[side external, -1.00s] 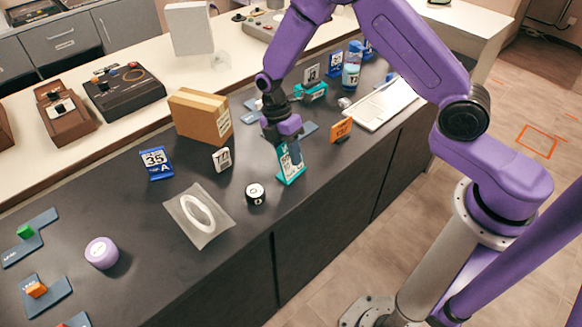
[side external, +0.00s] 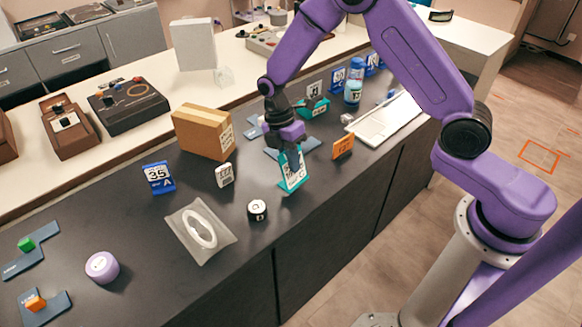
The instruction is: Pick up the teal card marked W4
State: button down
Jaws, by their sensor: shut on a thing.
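A teal-edged card (side external: 293,170) with a white face and dark markings is near the middle of the side external view. Its print is too small to read for certain. My gripper (side external: 290,150) points down from above and is shut on the card's upper part. The card is tilted and its lower edge appears slightly above the dark counter (side external: 330,205). The fingers hide part of the card's top.
Close by are an orange card (side external: 343,147), a black round piece (side external: 257,210), a white card (side external: 224,175) and a cardboard box (side external: 203,131). The front counter strip is clear.

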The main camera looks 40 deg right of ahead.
jog(key=s+d+r, duration=0.3)
jog(key=s+r, duration=0.7)
jog(key=s, duration=0.3)
jog(key=shift+s+d, duration=0.25)
jog(key=shift+s, duration=0.05)
